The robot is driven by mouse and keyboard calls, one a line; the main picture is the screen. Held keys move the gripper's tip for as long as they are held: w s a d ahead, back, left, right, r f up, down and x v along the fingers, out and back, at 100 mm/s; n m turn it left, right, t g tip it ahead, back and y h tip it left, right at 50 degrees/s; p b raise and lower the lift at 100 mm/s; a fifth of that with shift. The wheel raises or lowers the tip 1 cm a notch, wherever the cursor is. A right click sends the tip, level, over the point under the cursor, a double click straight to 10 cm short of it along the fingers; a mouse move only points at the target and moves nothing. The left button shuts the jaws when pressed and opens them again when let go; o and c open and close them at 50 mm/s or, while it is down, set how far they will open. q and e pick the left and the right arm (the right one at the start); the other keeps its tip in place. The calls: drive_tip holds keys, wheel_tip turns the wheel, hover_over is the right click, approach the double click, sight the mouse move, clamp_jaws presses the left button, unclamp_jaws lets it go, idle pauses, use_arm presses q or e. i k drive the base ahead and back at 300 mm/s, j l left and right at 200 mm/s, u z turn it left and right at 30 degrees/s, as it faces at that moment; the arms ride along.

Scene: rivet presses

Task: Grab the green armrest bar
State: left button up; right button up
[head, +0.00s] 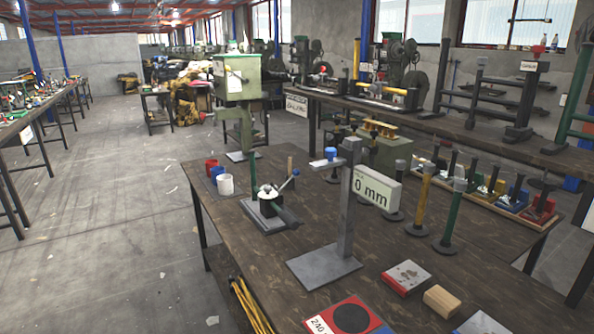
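A green bar (453,214) stands upright on the near wooden table (237,268), right of centre, with a grey cap and a dark round foot. A yellow bar (423,200) of the same shape stands just left of it, and a dark bar (397,190) stands further left. A larger green upright with side rails (576,75) also shows at the right edge, on the back bench. Neither of my grippers is in view.
A grey post on a flat plate (326,267) stands left of the bars, near a "0 mm" display (377,187). A red-and-white box (406,277) and a wooden block (441,300) lie in front. A tray of coloured fixtures (535,219) lies behind right.

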sight(265, 208)
drive_tip(key=k+l+z, duration=0.1)
drive_tip(key=i+j+z, duration=0.15)
drive_tip(key=z, duration=0.25)
drive_tip(key=i+j+z, duration=0.1)
drive_tip(key=z, duration=0.3)
drive_tip(key=j+z, duration=0.4)
drive_tip(key=i+l, duration=0.05)
